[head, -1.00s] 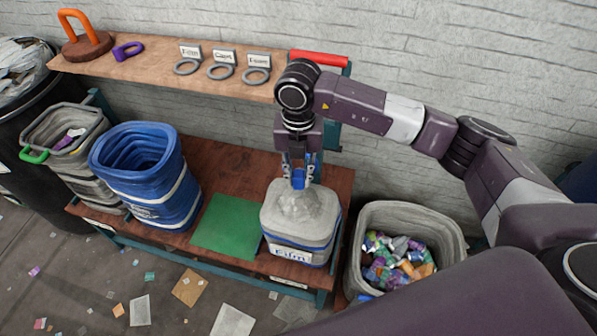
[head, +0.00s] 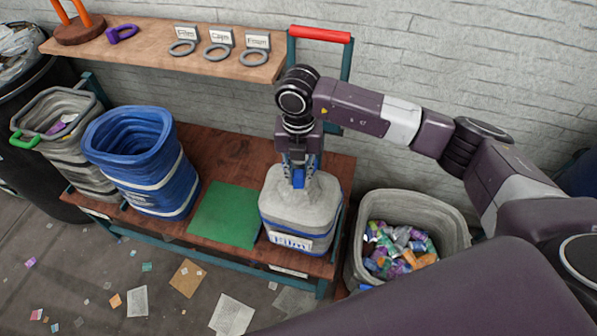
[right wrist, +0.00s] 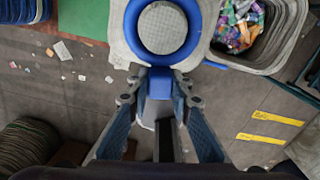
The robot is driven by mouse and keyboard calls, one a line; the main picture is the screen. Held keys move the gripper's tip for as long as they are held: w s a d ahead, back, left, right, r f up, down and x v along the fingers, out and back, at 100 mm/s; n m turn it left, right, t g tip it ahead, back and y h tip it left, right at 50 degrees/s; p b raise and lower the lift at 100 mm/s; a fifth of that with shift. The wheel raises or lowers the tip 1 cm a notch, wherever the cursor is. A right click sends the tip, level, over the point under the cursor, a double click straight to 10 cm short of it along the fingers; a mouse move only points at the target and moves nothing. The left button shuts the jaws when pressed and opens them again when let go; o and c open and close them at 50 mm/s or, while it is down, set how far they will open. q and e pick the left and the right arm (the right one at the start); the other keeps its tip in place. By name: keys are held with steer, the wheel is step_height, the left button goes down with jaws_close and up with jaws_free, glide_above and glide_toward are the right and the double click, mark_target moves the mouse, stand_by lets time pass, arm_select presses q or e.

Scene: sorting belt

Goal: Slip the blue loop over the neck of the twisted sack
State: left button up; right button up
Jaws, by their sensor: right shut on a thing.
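The twisted sack (head: 300,212) is grey, with a blue band and a "Film" label on its front, and stands upright on the right of the wooden bench. My right gripper (head: 298,182) is above its top, pointing down and shut on the tab of the blue loop. In the right wrist view the blue loop (right wrist: 133,30) rings the round grey neck (right wrist: 163,28) as seen from above; how far down the neck it sits cannot be told. In the head view the gripper mostly hides the loop and neck. My left gripper is not in view.
A green mat (head: 225,215) lies left of the sack, then a blue bin (head: 150,180) and a grey bin (head: 90,175). A grey bin (head: 360,240) of colourful scraps stands right.

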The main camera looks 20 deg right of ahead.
mark_target(299, 186)
steer(key=shift+f+b, duration=1.75)
steer(key=shift+f, duration=0.65)
steer(key=o, duration=1)
steer(key=shift+r, duration=0.15)
step_height(299, 186, up, 12)
steer(key=shift+f, duration=0.15)
